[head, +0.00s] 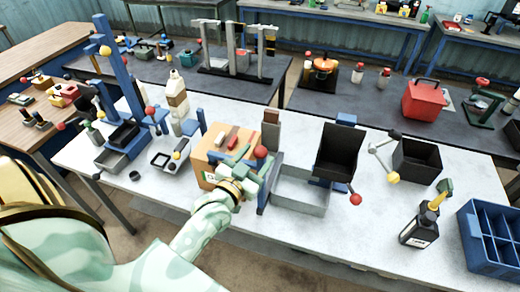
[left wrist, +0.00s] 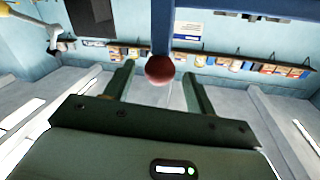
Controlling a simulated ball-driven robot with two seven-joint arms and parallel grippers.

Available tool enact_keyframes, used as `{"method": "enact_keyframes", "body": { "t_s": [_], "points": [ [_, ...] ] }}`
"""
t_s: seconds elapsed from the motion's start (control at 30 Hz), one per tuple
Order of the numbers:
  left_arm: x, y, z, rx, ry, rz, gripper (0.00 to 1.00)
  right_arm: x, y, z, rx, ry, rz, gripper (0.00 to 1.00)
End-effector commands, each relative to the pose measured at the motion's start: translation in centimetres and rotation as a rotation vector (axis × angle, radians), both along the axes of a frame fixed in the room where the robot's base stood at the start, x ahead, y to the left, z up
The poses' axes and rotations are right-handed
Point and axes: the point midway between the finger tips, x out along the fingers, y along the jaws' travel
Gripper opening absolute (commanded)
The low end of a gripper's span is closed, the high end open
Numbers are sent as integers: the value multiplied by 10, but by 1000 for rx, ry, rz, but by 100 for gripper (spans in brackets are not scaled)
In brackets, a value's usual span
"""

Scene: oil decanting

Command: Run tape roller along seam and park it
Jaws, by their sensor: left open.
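A cardboard box (head: 201,160) stands on the grey-white table in the head view, with small red pieces (head: 232,132) on top. I cannot tell which of them is the tape roller or see the seam clearly. My left gripper (head: 250,166) is in front of the box's right side and hides part of it. In the left wrist view the left gripper (left wrist: 160,88) is open. A red ball knob (left wrist: 160,69) on a blue bar (left wrist: 163,25) shows between its fingers; I cannot tell whether they touch. The knob also shows in the head view (head: 261,152). My right gripper is not in view.
Right of the box are a grey open tray (head: 300,197), a black tilted bin (head: 339,150) and a black open box (head: 417,160). A dark bottle (head: 418,230) and a blue divided crate (head: 490,240) stand at the right. The front middle-right tabletop is clear.

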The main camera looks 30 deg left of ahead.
Motion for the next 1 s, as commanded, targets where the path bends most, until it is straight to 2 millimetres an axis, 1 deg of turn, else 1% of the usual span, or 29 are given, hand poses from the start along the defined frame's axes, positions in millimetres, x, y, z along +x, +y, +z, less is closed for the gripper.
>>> {"method": "enact_keyframes", "body": {
  "t_s": [0.03, 0.1, 0.2, 0.5, 0.53, 0.57, 0.6, 0.67, 0.7, 0.73, 0.87, 1.0],
  "points": [
    [9, 0, 1, -1, -2, 0, 56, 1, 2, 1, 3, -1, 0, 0],
    [17, 1, 0, -1, -1, 0, 56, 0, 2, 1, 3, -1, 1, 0],
    [24, 1, 0, 0, 0, 0, 56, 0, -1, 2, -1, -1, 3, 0],
    [27, 1, -1, 0, 0, 0, 56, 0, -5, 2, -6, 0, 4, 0],
    [27, 1, -1, 0, 0, 0, 53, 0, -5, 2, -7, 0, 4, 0],
    [27, 1, -1, 0, 0, 0, 44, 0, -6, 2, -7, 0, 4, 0],
    [27, 1, -1, 0, 0, 0, 33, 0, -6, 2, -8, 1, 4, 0],
    [27, 1, -1, 0, 0, 0, 17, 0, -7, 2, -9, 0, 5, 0],
    [27, 1, -1, 0, 0, 0, 5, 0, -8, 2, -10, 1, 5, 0],
    [27, 1, -1, 0, 0, 0, 0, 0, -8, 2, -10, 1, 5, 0],
    [28, 2, -1, 0, 0, 0, 0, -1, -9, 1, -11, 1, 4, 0],
    [40, 4, 0, 1, -1, 0, 0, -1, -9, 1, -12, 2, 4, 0]
  ]
}}
